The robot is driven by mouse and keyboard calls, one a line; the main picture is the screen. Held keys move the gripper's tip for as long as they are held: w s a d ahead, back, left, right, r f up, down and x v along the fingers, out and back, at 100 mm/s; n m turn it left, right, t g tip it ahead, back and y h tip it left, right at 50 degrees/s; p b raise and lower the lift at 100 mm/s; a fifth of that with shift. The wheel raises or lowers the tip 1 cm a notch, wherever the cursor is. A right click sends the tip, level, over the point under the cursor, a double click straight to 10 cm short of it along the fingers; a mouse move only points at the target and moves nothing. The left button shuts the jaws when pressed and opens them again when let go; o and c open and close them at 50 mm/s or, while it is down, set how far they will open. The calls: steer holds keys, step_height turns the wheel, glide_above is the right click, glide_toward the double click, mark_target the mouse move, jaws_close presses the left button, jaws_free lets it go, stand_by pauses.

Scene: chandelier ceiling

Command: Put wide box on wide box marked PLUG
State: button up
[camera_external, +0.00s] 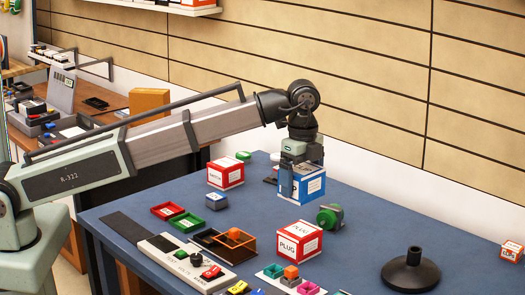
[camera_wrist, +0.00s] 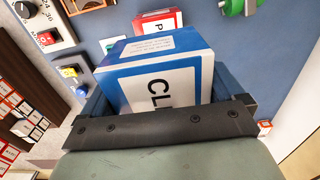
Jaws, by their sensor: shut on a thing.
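The wide box in my gripper is blue and white (camera_external: 311,187), with a label whose visible letters read "CLI" in the wrist view (camera_wrist: 165,85). My gripper (camera_external: 298,172) points down and is shut on this box, one finger on each side. The wide box marked PLUG (camera_external: 299,241) is red and white and sits on the blue table, nearer the camera than the held box. In the wrist view the PLUG box (camera_wrist: 158,20) shows beyond the held box, partly hidden by it. I cannot tell whether the held box touches the table.
A green motor-like part (camera_external: 330,217) stands close to the right of the PLUG box. Another red-and-white box (camera_external: 226,174) stands left of my gripper. A brown tray (camera_external: 222,243) and a control panel (camera_external: 187,262) lie left. A black stand (camera_external: 414,270) is at right.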

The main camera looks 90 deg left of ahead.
mark_target(302, 168)
step_height(302, 168, down, 9)
stand_by(0.5)
steer(key=shift+f, duration=0.15)
steer(key=o, duration=0.7)
steer(key=shift+o, duration=0.2)
step_height(302, 168, up, 12)
steer(key=shift+r, duration=0.2)
